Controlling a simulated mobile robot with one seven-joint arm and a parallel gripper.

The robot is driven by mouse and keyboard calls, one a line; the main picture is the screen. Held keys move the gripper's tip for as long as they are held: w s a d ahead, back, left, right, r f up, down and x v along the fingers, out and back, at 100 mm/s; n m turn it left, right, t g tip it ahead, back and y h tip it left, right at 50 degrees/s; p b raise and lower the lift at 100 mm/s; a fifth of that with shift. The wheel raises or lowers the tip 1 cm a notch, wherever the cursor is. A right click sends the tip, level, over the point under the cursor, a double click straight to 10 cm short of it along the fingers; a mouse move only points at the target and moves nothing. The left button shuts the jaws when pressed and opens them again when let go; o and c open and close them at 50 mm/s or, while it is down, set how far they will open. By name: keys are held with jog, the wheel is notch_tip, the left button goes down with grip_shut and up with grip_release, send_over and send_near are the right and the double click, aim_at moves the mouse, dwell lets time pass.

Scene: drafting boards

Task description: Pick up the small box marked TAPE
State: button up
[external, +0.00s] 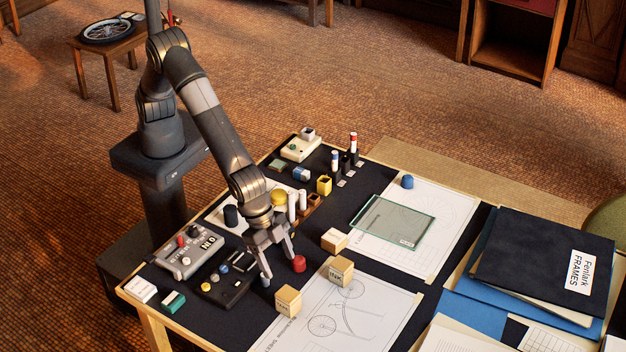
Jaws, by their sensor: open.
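Three small light wooden boxes with printed labels are on the drafting table. One box (288,298) stands near the front on the edge of a drawing sheet, below my gripper in the picture. A second box (343,266), whose label seems to read INK, stands on the bicycle drawing to its right. A third box (334,238) stands farther back, near the glass plate. The labels are too small for me to tell surely which reads TAPE. My gripper (279,267) points down, open and with nothing seen between its fingers, left of the boxes.
A red knob-like piece (299,264) stands close to my gripper's right finger. A black switch panel (226,279) and a grey control box (189,252) lie to the left. A glass plate (393,222) lies behind. Dark folders (540,255) fill the right.

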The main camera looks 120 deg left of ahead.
aim_at(288, 290)
jog(key=x, duration=0.8)
jog(key=d+x, duration=0.1)
jog(key=x, duration=0.3)
jog(key=shift+f, duration=0.35)
jog(key=shift+c, duration=0.6)
jog(key=c, duration=1)
jog(key=shift+o, duration=0.2)
jog(key=shift+r, duration=0.15)
